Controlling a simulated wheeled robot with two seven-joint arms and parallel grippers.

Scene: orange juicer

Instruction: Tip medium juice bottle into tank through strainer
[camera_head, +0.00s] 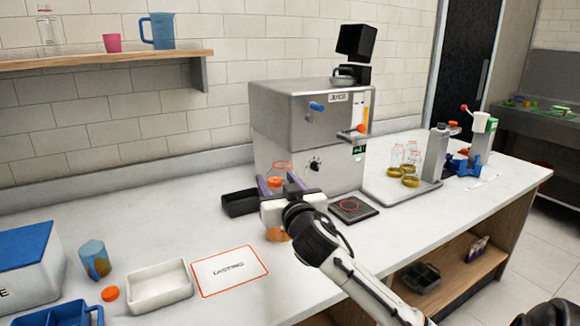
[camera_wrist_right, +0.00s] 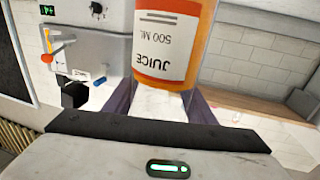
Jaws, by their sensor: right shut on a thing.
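My right gripper (camera_head: 272,187) is shut on the juice bottle (camera_head: 277,234), in front of the juicer. The bottle also shows in the right wrist view (camera_wrist_right: 168,62), orange with a white "JUICE 500 ML" label. That view is upside down, so the bottle stands roughly upright. The gripper hides its middle in the head view. The steel juicer (camera_head: 285,125) has an orange-filled gauge on its right side. My left gripper is not in view.
A black tray (camera_head: 240,203) and a dark pad (camera_head: 352,209) lie by the juicer. Clear bottles (camera_head: 411,153) and yellow rings (camera_head: 402,176) stand on a tray at right. A white tray (camera_head: 160,286), "LASTING" card (camera_head: 230,270) and orange cap (camera_head: 110,293) lie at left.

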